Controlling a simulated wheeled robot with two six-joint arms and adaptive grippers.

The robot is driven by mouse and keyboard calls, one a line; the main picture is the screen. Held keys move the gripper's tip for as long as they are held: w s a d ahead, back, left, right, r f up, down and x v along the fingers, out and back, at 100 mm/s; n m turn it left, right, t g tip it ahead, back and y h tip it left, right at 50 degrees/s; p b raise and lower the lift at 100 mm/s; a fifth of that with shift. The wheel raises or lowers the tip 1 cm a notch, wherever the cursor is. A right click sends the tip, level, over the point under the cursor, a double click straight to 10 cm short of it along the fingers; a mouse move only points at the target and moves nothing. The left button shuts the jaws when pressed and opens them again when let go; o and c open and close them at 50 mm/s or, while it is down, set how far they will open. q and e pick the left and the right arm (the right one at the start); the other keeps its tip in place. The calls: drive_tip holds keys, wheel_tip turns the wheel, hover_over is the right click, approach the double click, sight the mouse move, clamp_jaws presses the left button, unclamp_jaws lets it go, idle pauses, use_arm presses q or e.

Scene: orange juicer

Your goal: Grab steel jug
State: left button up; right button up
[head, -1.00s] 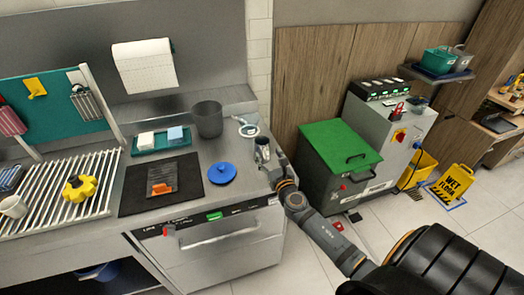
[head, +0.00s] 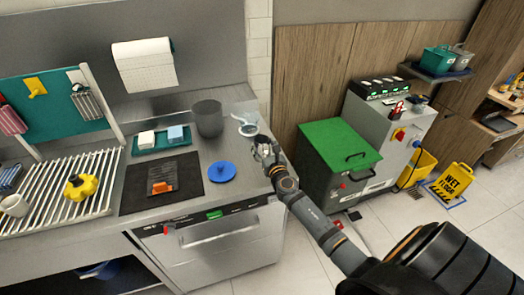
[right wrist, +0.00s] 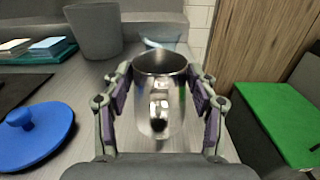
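The steel jug (right wrist: 160,90) is a shiny, open-topped metal vessel standing upright on the steel counter, in the middle of the right wrist view. Its handle faces my right gripper. My right gripper (right wrist: 159,74) is open, with one purple-padded finger on each side of the jug. A narrow gap shows between the pads and the jug's sides; whether the far fingertips touch it I cannot tell. In the head view my right gripper (head: 265,151) is at the counter's right end and mostly hides the jug. My left gripper is not in view.
A grey bin (head: 209,119) stands behind and left of the jug. A blue lid with a knob (head: 222,173) lies to its left. A pale curved fixture (head: 247,128) is just behind it. The counter ends close on the right, before a green-topped machine (head: 335,143).

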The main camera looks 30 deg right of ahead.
drive_tip(key=c, duration=0.5)
drive_tip(key=shift+r, duration=0.1)
drive_tip(key=shift+r+p, duration=7.45)
drive_tip(key=shift+r, duration=6.4)
